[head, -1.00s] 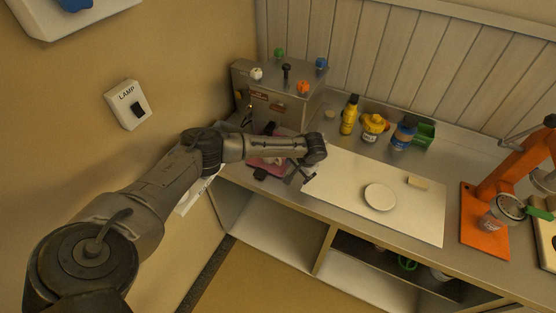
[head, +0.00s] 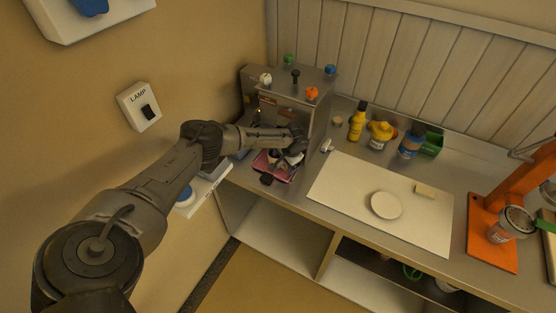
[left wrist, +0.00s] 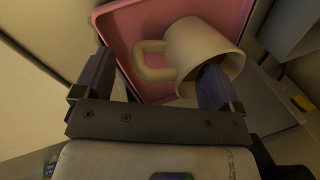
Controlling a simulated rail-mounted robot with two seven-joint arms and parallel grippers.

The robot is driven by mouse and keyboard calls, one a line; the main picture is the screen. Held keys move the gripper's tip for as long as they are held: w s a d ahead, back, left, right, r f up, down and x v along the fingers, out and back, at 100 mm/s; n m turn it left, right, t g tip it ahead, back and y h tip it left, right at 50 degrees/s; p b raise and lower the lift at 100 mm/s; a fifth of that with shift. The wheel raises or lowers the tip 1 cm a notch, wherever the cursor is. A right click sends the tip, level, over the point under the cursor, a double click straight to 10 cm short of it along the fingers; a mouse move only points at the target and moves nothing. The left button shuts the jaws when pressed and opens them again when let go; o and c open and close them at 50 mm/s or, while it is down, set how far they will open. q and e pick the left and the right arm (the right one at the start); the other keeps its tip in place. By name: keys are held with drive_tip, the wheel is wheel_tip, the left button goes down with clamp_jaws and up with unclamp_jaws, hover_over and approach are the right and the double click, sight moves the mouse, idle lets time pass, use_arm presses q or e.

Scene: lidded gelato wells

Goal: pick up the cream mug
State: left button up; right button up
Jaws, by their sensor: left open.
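The cream mug (left wrist: 203,45) shows large in the left wrist view, over a pink tray (left wrist: 122,30). Its handle points left and its mouth faces the lower right of that picture. My left gripper (left wrist: 157,66) is open, with the handle showing between its fingers. The right-hand finger overlaps the mug's mouth; I cannot tell whether it is inside or touching. In the head view my left gripper (head: 283,163) is over the pink tray (head: 284,177) and hides most of what lies there. My right gripper is not in view.
A steel box with coloured knobs (head: 290,105) stands close behind the tray. A white board (head: 340,195) with a round plate (head: 386,205) lies to the right. Bottles (head: 357,122) stand at the back. A wall switch marked LAMP (head: 139,107) is on the left.

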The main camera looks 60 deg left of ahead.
use_arm(q)
drive_tip(key=shift+a+f, duration=0.1)
drive_tip(key=shift+f, duration=0.55)
drive_tip(key=c, duration=1.4)
drive_tip(key=shift+r, duration=0.1)
